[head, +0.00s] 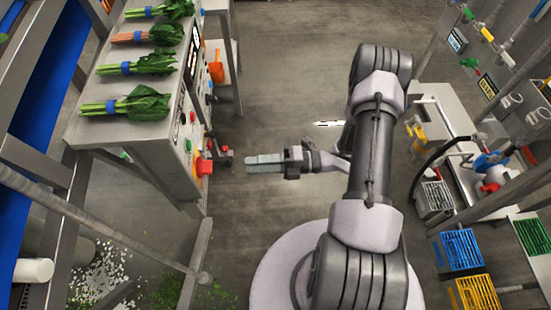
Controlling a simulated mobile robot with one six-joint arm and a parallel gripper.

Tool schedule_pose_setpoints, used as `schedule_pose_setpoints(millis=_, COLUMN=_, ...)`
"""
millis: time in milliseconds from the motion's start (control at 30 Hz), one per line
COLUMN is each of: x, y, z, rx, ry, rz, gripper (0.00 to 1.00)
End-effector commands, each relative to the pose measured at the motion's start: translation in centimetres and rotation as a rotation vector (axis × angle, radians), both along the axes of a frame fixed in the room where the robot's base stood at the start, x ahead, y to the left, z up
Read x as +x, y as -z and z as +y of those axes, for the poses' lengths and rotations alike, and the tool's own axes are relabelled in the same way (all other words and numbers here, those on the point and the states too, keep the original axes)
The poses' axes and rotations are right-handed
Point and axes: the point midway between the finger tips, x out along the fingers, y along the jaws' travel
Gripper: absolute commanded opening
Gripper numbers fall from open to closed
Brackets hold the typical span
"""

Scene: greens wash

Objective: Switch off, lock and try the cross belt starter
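A grey bench (140,140) at the left carries controls on its right side. A red switch-like part (204,166) sticks out near its front end, with a small dark fitting (224,156) with red bits beside it. Smaller red and green buttons show farther back along the same side. I cannot read any label, so which control is the cross belt starter is unclear, as is any switch position. My gripper (251,163) points left, level with the red part and a short gap to its right. It touches nothing I can see; its fingers overlap in this view. No lock is clearly identifiable.
Several banded bunches of greens (141,103) lie on the bench top. An orange part (216,68) sits farther back. A blue belt (48,70) runs at far left. A sink bench (452,115) and blue (458,250) and yellow crates stand right. The floor between is clear.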

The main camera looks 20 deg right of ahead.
Motion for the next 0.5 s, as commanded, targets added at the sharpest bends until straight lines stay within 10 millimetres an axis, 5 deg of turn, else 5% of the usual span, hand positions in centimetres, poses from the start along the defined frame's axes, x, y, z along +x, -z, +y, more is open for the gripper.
schedule_pose_setpoints(millis=200, x=-1.6, y=-0.1, z=-4.6, rx=0.0, ry=0.002, rz=-0.002, gripper=0.33)
schedule_pose_setpoints(millis=500, x=-2.0, y=0.0, z=-5.6, rx=0.0, ry=-0.001, rz=0.0, gripper=0.33)
